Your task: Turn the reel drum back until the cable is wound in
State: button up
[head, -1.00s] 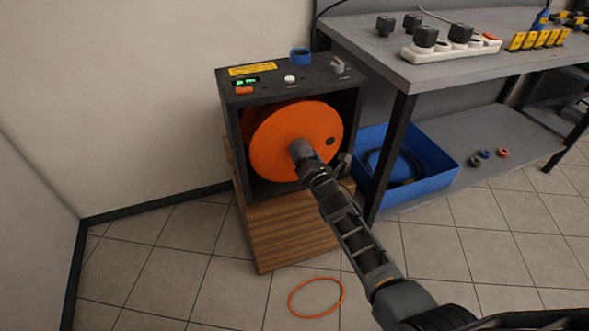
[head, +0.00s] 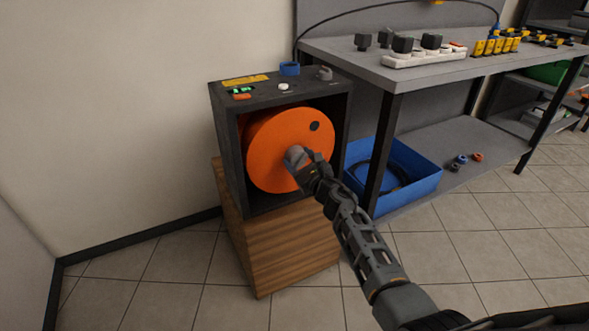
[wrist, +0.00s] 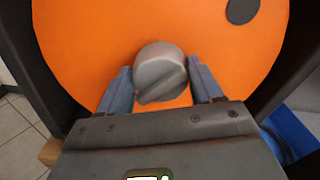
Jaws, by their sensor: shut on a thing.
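The orange reel drum (head: 270,138) sits inside an open-fronted dark box (head: 232,165) on a wooden block. It fills the back of the wrist view (wrist: 90,40). A dark round spot (head: 314,126) is near its upper right rim, also in the wrist view (wrist: 242,10). A rounded grey knob (wrist: 160,65) stands out from the drum's face. My gripper (head: 300,163) is shut on this knob, with one finger on either side in the wrist view (wrist: 161,82). No orange cable shows outside the box now; the drum's back is hidden.
A blue bin (head: 420,188) with coiled black cable stands right of the box, by the leg of a grey workbench (head: 430,72). The box top holds a blue ring (head: 289,68) and small controls. The tiled floor in front is clear.

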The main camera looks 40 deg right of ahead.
jog(key=n+b, duration=0.1)
jog(key=n, duration=0.1)
jog(key=n+b, duration=0.1)
jog(key=n, duration=0.1)
jog(key=shift+f+n, duration=0.2)
jog(key=shift+n, duration=0.1)
jog(key=shift+n+b, duration=0.85)
jog(key=shift+n, duration=0.75)
jog(key=shift+r, duration=0.1)
jog(key=o, duration=1.5)
jog(key=p+v, duration=0.1)
jog(key=v, duration=0.6)
jog(key=shift+s+a, duration=0.15)
jog(key=shift+s, duration=0.15)
